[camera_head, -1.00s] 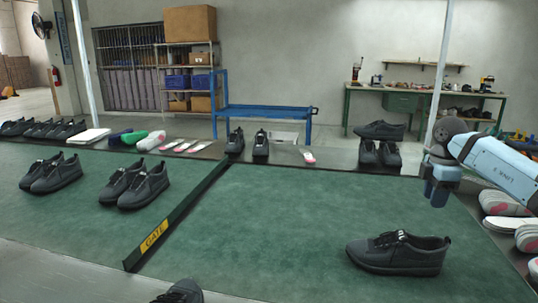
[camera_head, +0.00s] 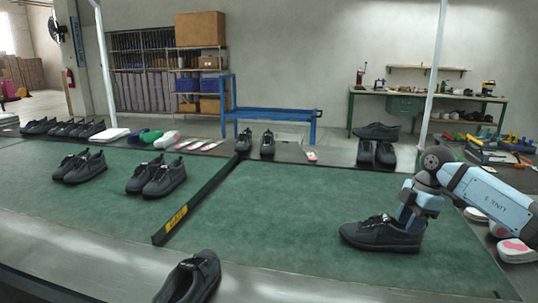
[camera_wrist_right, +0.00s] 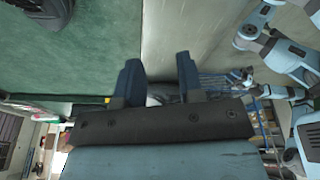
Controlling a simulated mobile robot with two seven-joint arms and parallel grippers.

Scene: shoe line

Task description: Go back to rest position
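My right gripper (camera_head: 413,222) comes in from the right in the head view and overlaps the heel end of a single black shoe (camera_head: 375,238) on the green mat (camera_head: 290,215). In the right wrist view my gripper's two dark fingers (camera_wrist_right: 159,68) stand apart with nothing held between them. A dark shoe (camera_wrist_right: 40,22) shows at the upper left there, away from the fingers. My left gripper does not show in the head view. Light blue arm links are at the right of the wrist view, with no gripper I can make out.
A green gate bar (camera_head: 205,195) divides the mat. Black shoe pairs stand left of it (camera_head: 155,178) and along the back edge (camera_head: 375,152). Another black shoe (camera_head: 190,278) is at the front. Insoles (camera_head: 515,252) and tools (camera_head: 490,150) lie at right.

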